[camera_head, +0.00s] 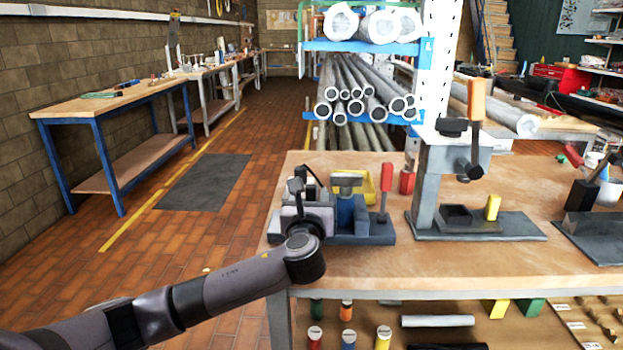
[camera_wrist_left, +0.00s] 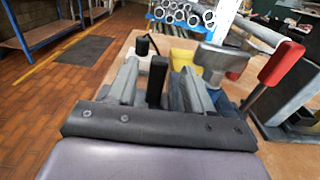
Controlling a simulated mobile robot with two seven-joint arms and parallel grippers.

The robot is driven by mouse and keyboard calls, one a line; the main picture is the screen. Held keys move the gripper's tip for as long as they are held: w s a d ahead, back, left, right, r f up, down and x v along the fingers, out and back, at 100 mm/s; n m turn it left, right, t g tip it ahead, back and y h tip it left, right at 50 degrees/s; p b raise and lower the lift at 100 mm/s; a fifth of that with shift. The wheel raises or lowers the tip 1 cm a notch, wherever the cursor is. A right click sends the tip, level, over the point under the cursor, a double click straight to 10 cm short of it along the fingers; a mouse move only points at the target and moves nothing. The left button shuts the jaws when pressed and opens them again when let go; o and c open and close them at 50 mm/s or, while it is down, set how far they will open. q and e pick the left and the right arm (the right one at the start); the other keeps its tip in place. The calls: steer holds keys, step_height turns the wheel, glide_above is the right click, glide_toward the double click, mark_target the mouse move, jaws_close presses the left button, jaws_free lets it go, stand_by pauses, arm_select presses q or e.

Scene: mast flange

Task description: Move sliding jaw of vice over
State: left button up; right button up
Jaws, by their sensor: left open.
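The vice stands at the left end of the workbench, with a blue body (camera_head: 345,212), a dark grey base (camera_head: 376,233) and a grey metal top (camera_head: 347,180). The grey top also shows in the left wrist view (camera_wrist_left: 215,60). An upright red-handled lever (camera_head: 384,188) is at its right side. My left gripper (camera_wrist_left: 160,82) is open at the vice's left end, fingers apart. A dark upright post (camera_wrist_left: 156,80) shows between the fingers; I cannot tell whether they touch it. My gripper hides part of the vice, including its sliding jaw. My right gripper is out of view.
A grey press (camera_head: 430,180) with an orange handle (camera_head: 476,100) stands right of the vice. A yellow bin (camera_head: 367,184) and a red-handled tool (camera_head: 407,180) are behind it. Racked pipes (camera_head: 360,95) are beyond the workbench (camera_head: 340,265).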

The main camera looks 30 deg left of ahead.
arm_select(q)
steer(key=shift+x, duration=3.4)
